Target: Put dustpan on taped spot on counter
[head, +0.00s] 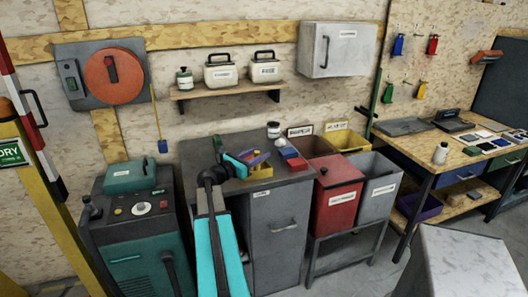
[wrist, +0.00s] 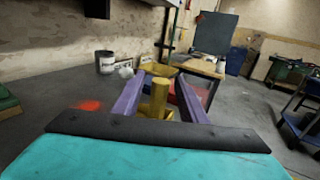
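My gripper (head: 258,160) is over the grey counter (head: 283,180), near its front edge. In the wrist view its two purple fingers (wrist: 160,82) are apart, with a yellow upright piece (wrist: 158,100) between them. Gaps show on both sides of that piece. In the head view a yellow object (head: 262,172) sits under the fingers on the counter. I cannot tell for sure that it is the dustpan, as the fingers hide part of it. A blurred red patch (wrist: 86,105) shows on the counter in the wrist view; I cannot make out a taped outline.
A small jar (head: 273,130) stands at the back of the counter, and red and blue items (head: 293,158) lie at its right side. Red (head: 338,196), yellow (head: 345,138) and grey (head: 377,185) bins stand to the right. A teal machine (head: 140,225) stands left.

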